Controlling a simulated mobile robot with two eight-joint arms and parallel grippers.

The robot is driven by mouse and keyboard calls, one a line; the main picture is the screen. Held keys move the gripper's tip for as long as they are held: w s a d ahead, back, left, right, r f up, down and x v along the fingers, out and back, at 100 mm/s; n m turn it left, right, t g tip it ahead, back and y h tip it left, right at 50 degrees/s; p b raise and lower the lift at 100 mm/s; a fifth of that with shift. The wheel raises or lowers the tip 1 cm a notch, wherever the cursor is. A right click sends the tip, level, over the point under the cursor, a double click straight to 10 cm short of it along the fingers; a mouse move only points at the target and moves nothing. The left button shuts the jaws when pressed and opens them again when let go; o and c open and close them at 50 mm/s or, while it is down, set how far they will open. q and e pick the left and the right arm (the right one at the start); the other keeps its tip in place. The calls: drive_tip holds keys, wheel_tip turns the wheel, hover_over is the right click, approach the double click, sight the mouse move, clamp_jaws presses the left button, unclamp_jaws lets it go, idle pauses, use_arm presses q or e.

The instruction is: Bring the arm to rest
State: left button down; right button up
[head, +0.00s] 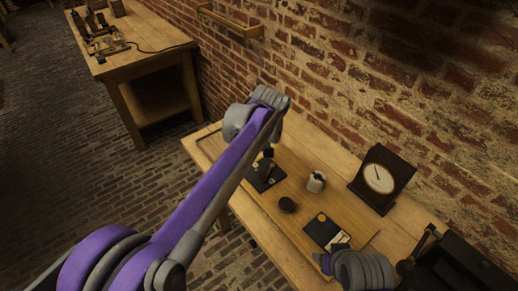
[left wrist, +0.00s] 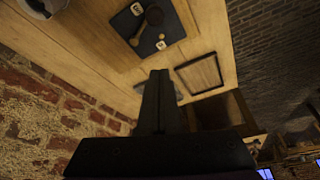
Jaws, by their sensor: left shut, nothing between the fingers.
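My left gripper (left wrist: 158,88) shows in the left wrist view as a black body with its fingers shut together and nothing between them. It is near the wall above the workbench's left part. In the head view my purple and grey left arm reaches over the bench, and its far end hides the gripper. A grey and purple part of what looks like my right arm shows at the bottom right, but no right fingers can be made out.
The wooden bench (head: 210,150) carries a dark mat (head: 278,175), a pale jar (head: 316,182), a dark round piece (head: 287,204), a black card (head: 322,230) and a clock (head: 379,178). A brick wall (head: 400,60) stands close behind. A second table (head: 150,40) is farther left.

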use_arm(q)
drive_tip(key=shift+s+r, duration=0.15)
drive_tip(key=shift+s, duration=0.05)
drive_tip(key=shift+w, duration=0.1)
drive_tip(key=s+a+m, duration=0.1)
drive_tip(key=s+a, duration=1.1)
drive_tip(key=s, duration=0.2)
drive_tip(key=s+a+f, duration=0.3)
drive_tip(key=s+f, duration=0.1)
drive_tip(key=s, duration=0.4)
drive_tip(key=s+a+f+m+t, duration=0.1)
drive_tip(key=s+a+f, duration=0.2)
drive_tip(key=s, duration=0.5)
drive_tip(key=shift+s+a+f+t+h, duration=0.3)
drive_tip(key=shift+s+a+f+h, duration=0.1)
drive_tip(key=shift+a, duration=0.05)
